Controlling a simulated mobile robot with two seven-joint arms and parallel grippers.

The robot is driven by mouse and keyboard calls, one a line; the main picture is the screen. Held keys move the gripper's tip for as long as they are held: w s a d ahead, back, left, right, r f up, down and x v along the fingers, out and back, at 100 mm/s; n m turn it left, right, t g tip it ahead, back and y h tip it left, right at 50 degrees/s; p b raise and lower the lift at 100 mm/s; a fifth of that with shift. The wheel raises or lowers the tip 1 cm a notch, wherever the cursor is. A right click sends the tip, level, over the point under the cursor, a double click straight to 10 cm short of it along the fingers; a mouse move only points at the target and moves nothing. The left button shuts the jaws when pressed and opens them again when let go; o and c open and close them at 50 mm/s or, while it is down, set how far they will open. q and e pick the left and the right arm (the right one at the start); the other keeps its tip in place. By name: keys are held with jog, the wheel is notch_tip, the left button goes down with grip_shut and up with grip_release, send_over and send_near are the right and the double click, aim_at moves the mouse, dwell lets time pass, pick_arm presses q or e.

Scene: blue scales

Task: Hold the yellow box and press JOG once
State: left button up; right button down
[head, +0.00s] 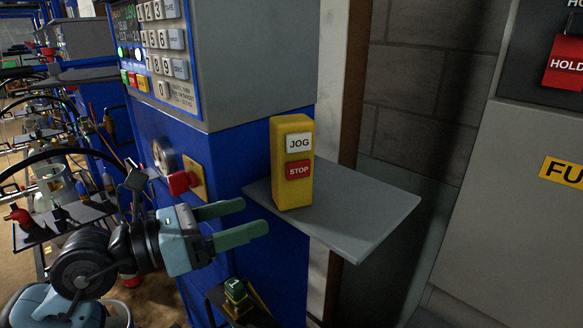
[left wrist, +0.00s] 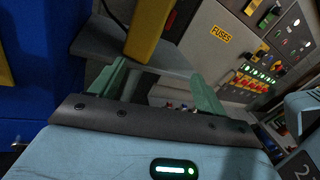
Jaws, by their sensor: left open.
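The yellow box (head: 280,165) stands upright on a grey shelf (head: 360,205) in the head view. Its front carries a white JOG button (head: 299,142) above a red STOP button (head: 299,170). My left gripper (head: 256,219) is open and empty, to the left of the box and a little below it, with its green fingers pointing right. In the left wrist view the lower part of the yellow box (left wrist: 148,30) shows beyond the open fingers (left wrist: 160,88), apart from them. My right gripper is not in view.
A blue cabinet (head: 235,165) with a keypad panel (head: 160,55) stands behind and left of the shelf. A red knob (head: 180,183) juts from it near my left gripper. A grey fuse cabinet (head: 500,200) stands at right.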

aim_at(276, 192)
pick_arm(q)
jog(key=shift+w+a+r+m+t+y, duration=0.3)
jog(key=shift+w+m+y, duration=0.05)
jog(key=shift+w+y, duration=0.15)
jog(key=shift+w+a+r+m+t+y, duration=0.3)
jog(key=shift+w+m+y, duration=0.05)
jog(key=shift+y, duration=0.15)
jog(key=x, duration=0.8)
jog(key=shift+d+r, duration=0.1)
jog(key=shift+d, duration=0.05)
jog(key=shift+x, duration=0.85)
jog(key=c, duration=1)
dwell(0.4)
